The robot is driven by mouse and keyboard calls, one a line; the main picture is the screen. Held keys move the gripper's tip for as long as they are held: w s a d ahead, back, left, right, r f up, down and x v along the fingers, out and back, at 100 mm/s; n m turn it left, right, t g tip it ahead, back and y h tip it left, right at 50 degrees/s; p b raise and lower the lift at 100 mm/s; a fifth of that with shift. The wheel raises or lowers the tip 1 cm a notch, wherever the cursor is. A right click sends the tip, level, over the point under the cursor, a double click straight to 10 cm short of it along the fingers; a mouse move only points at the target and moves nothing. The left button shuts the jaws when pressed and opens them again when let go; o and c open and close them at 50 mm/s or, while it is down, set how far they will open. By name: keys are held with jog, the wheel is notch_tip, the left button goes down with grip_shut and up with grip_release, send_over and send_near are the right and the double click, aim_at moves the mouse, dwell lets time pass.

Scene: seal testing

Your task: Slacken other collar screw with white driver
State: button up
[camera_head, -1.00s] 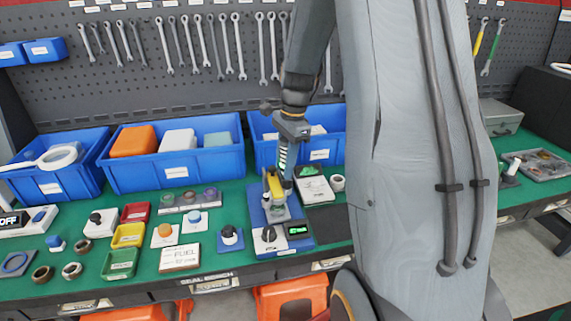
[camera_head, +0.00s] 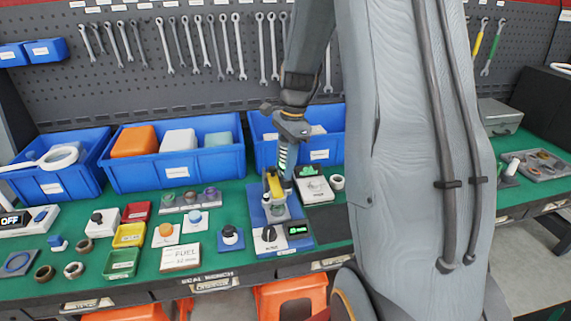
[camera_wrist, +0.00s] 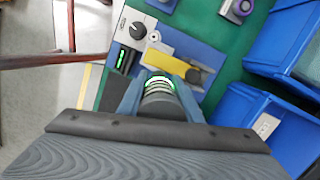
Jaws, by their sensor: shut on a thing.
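My gripper (camera_head: 286,163) points down over a blue test rig (camera_head: 262,250) on the green bench. It is shut on a ribbed cylinder with pale, green-lit bands, which appears to be the white driver (camera_wrist: 158,84); blue fingers flank it in the wrist view (camera_wrist: 160,102). The lower end of the driver is hidden there. A yellow bar (camera_wrist: 166,62) with a dark round end lies across the rig beside the driver. The rig also carries a black dial (camera_head: 268,234) and a lit green display (camera_head: 298,230). The collar screws are too small or hidden to make out.
Blue bins (camera_head: 178,176) stand behind the rig, close to my gripper.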

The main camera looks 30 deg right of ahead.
aim_at(285, 140)
jog(key=shift+r+p, duration=2.75)
jog(key=shift+r, duration=0.75)
